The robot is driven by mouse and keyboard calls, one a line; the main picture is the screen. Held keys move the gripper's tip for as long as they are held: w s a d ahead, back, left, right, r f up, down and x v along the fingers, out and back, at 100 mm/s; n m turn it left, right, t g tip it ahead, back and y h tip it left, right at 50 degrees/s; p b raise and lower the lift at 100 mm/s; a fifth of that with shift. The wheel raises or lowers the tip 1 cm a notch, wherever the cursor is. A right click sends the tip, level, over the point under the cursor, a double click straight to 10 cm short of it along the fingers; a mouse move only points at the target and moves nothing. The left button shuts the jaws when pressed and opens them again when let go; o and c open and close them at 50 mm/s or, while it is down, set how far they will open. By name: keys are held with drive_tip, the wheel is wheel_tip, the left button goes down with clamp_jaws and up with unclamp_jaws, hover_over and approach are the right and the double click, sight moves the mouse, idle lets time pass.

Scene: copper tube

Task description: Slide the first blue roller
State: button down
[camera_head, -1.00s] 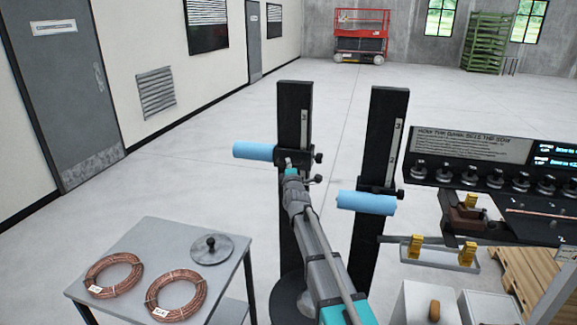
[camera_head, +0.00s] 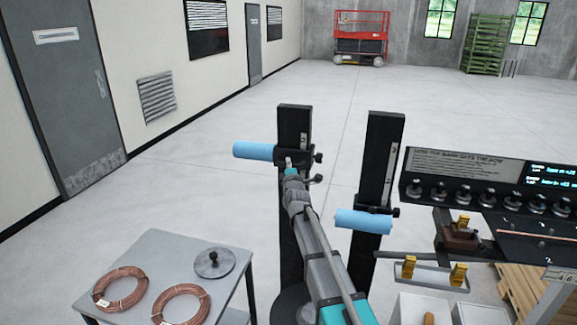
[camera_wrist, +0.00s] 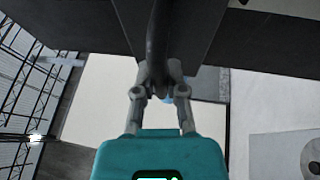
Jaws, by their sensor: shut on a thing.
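The first blue roller, taken as the left one (camera_head: 254,151), sticks out to the left from a dark bracket on the left black post (camera_head: 294,121). My gripper (camera_head: 290,168) is at that bracket, just right of the roller. In the wrist view my gripper (camera_wrist: 160,92) is shut on a dark part in front of the post, seemingly the bracket's handle; the exact grip is hard to tell. The second blue roller (camera_head: 363,221) sits lower on the right black post (camera_head: 385,140). The left roller does not show clearly in the wrist view.
A grey table (camera_head: 180,256) at lower left holds two copper coils (camera_head: 120,289) and a round grey disc (camera_head: 214,263). A dark machine panel (camera_head: 470,165) with knobs stands at right.

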drive_tip(key=shift+r+p, duration=3.25)
drive_tip(key=shift+r, duration=0.65)
drive_tip(key=c, duration=0.7)
unclamp_jaws()
drive_tip(key=shift+f, duration=0.1)
drive_tip(key=shift+f, duration=0.1)
